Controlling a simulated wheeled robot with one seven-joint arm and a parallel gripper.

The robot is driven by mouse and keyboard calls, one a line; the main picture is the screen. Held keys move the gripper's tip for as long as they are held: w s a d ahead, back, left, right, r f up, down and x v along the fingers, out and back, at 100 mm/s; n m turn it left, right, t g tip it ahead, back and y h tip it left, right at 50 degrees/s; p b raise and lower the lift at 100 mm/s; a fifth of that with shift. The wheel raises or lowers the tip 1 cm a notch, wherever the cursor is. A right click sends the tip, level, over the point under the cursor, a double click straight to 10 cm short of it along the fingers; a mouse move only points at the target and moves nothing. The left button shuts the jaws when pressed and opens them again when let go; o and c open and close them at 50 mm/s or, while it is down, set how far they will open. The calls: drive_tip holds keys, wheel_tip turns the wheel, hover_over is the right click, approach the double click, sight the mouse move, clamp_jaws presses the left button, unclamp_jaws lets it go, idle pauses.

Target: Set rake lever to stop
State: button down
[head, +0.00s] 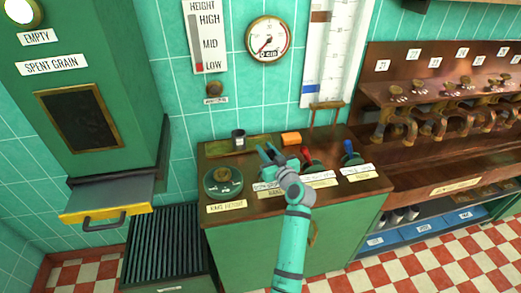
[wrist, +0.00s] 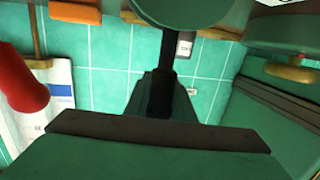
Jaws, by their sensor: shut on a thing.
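My gripper (head: 268,154) is over the left-hand lever position on the green console and shut on the rake lever. In the wrist view, which is upside down, the lever's dark stalk (wrist: 161,75) runs from a round green base (wrist: 180,8) to my gripper. In the head view my gripper and arm hide most of this lever. A cream label plate (head: 267,186) lies in front of it; its stop mark cannot be read.
A red-handled lever (head: 307,155) and a blue-handled lever (head: 348,148) stand to the right. The rake height dial (head: 223,180) is at left.

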sight(272, 158)
drive_tip(key=c, duration=1.5)
unclamp_jaws()
drive_tip(key=shift+d, duration=0.1)
drive_tip(key=v, duration=1)
drive_tip(key=shift+s+d, duration=0.15)
drive_tip(key=shift+s, duration=0.25)
drive_tip(key=shift+w, duration=0.1)
